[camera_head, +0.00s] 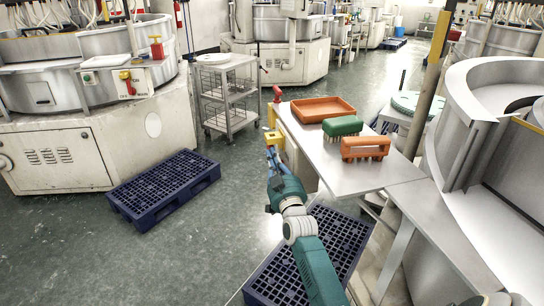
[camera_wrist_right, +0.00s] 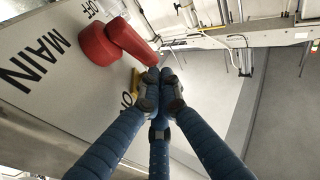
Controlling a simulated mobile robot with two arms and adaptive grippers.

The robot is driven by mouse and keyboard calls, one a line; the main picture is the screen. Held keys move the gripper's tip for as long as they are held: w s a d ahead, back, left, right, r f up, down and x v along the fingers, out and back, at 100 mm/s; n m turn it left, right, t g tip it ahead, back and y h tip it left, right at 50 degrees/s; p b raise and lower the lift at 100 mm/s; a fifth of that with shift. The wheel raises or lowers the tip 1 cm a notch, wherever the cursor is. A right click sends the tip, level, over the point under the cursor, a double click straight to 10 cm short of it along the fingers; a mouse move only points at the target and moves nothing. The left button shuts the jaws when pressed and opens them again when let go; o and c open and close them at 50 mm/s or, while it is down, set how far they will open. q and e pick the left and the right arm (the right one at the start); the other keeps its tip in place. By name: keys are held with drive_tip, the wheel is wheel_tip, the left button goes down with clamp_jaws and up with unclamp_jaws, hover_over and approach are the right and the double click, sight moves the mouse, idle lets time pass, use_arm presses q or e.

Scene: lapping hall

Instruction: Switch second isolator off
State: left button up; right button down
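In the right wrist view a red rotary handle (camera_wrist_right: 128,42) with a round red hub stands on a pale panel (camera_wrist_right: 45,75) lettered MAIN. An OFF mark is above the handle; another mark below is partly hidden by my fingers. In the head view, a red handle (camera_head: 277,94) and a yellow box (camera_head: 273,139) are at the grey table's left edge. My right gripper (camera_head: 272,157) is just below that yellow box. Its blue fingers (camera_wrist_right: 160,88) are drawn together at the handle's lower end; I cannot tell whether they touch it. My left gripper is not in view.
The grey table (camera_head: 345,178) carries an orange tray (camera_head: 322,110), a green brush (camera_head: 342,126) and an orange brush (camera_head: 365,148). Blue pallets (camera_head: 165,187) lie on the floor. Another red handle (camera_head: 126,83) is on the left machine.

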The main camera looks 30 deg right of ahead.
drive_tip(key=shift+w+d+f, duration=0.15)
drive_tip(key=shift+w+f, duration=0.1)
drive_tip(key=shift+w, duration=0.15)
drive_tip(key=shift+w+r+p, duration=0.1)
drive_tip(key=shift+r+p, duration=0.2)
drive_tip(key=shift+p, duration=0.65)
drive_tip(key=shift+w+d+f+g+p, duration=0.1)
drive_tip(key=shift+w+g+p, duration=0.1)
drive_tip(key=shift+g+p, duration=0.6)
drive_tip(key=p, duration=0.2)
drive_tip(key=g+y+p, duration=0.1)
drive_tip(key=p, duration=0.1)
drive_tip(key=shift+w+d+r+p, duration=0.1)
drive_tip(key=shift+w+r+p, duration=0.1)
drive_tip(key=shift+w+p, duration=0.2)
drive_tip(key=shift+w+d+f, duration=0.1)
drive_tip(key=shift+w+f, duration=0.1)
drive_tip(key=shift+w, duration=0.05)
drive_tip(key=shift+w+d+f, duration=0.15)
drive_tip(key=shift+w+f, duration=0.05)
drive_tip(key=shift+w, duration=0.3)
